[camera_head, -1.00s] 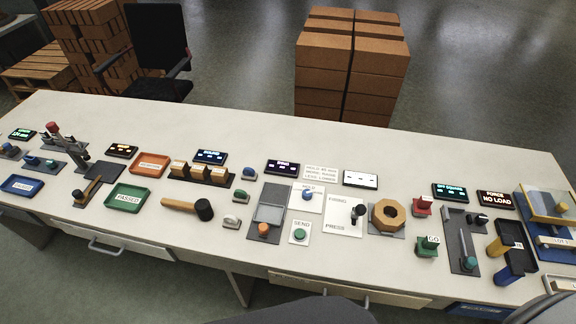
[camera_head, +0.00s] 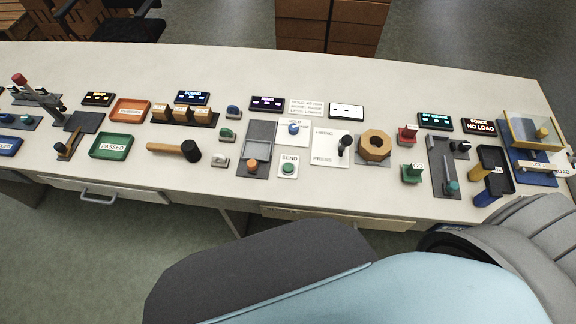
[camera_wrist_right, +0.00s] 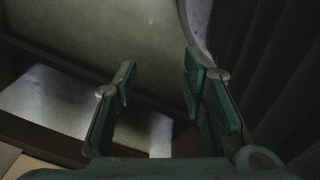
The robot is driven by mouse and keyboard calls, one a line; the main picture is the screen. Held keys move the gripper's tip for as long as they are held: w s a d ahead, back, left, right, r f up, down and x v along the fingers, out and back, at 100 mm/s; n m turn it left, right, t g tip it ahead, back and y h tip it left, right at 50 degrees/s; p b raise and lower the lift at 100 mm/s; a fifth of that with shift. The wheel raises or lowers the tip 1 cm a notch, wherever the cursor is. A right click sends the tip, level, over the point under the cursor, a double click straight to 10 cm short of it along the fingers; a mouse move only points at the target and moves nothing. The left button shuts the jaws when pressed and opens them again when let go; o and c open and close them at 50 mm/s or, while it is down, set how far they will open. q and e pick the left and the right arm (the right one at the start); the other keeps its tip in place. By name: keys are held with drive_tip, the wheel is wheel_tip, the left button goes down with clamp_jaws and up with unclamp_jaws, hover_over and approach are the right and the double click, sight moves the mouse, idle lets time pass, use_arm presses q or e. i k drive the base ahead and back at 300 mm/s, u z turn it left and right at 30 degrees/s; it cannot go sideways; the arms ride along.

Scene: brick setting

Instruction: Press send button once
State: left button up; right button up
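The send button is a green round button (camera_head: 289,168) on a small white plate marked SEND (camera_head: 288,158), near the front edge of the bench in the head view. Nothing touches it. My right gripper (camera_wrist_right: 160,85) shows in the right wrist view with its two green-padded fingers apart and nothing between them. It points at the floor and dark surfaces, and the button is not in that view. Neither gripper shows in the head view; my left gripper is out of sight.
Left of the button is a grey slide panel with an orange knob (camera_head: 252,165). A HOLD plate with a blue button (camera_head: 293,128) lies behind, and a FIXING PRESS plate (camera_head: 325,150) lies right. A mallet (camera_head: 176,150) lies left. My own arm fills the lower right.

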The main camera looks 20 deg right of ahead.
sight(288, 167)
drive_tip(key=z, duration=0.7)
drive_tip(key=k, duration=1.05)
drive_tip(key=u, duration=1.1)
drive_tip(key=i, duration=0.5)
